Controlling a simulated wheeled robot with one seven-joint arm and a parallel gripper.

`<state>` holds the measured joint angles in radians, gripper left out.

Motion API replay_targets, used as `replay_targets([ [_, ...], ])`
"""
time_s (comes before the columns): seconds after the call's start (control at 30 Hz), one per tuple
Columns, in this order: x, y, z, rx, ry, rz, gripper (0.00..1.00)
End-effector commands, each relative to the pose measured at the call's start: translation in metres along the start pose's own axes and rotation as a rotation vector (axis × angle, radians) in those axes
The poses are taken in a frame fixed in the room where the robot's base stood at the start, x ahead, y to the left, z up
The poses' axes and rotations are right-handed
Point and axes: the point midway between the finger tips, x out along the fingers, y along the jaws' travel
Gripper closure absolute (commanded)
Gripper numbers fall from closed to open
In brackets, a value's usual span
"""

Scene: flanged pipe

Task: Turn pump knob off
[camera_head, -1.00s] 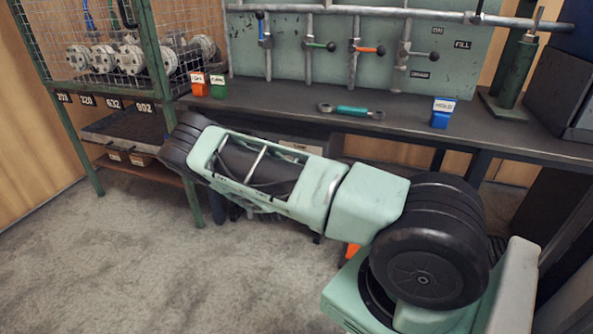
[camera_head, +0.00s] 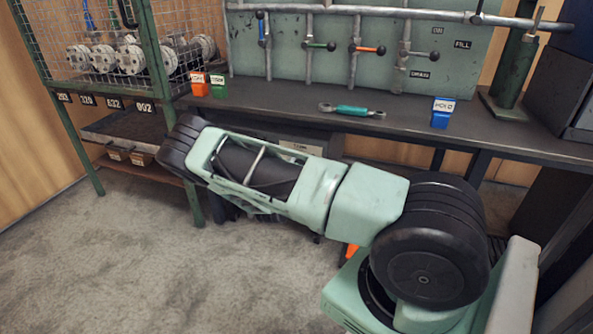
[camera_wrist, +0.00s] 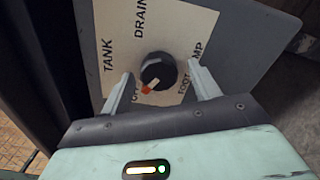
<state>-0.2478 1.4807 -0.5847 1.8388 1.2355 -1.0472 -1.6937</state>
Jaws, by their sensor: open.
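The pump knob (camera_wrist: 158,72) is a round black dial with an orange-red pointer mark. It sits on a cream label plate (camera_wrist: 181,25) reading TANK, DRAIN, FOOT PUMP and a partly hidden word beginning with O. The pointer faces down and slightly left in the wrist view, close to that partly hidden word. My gripper (camera_wrist: 160,69) is open, with one pale finger on each side of the knob and a visible gap to it on both sides. In the head view my gripper and the knob are hidden behind my arm.
Valves with coloured handles line the back panel (camera_head: 390,65). A green wire-mesh rack (camera_head: 153,60) stands left.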

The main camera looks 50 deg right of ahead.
Motion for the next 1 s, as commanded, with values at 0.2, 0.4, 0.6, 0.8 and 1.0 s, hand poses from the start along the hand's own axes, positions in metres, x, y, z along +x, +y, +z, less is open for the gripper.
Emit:
replay_targets([
  [0.2,-0.039,0.003,0.0,-0.002,0.006,-0.001,0.38],
  [0.4,-0.087,0.003,0.001,-0.003,0.005,0.0,0.38],
  [0.6,-0.131,0.002,0.0,-0.002,0.005,-0.001,0.38],
  [0.8,-0.16,0.001,0.0,-0.002,0.004,-0.001,0.38],
  [1.0,-0.17,0.0,0.0,-0.003,0.002,0.0,0.38],
])
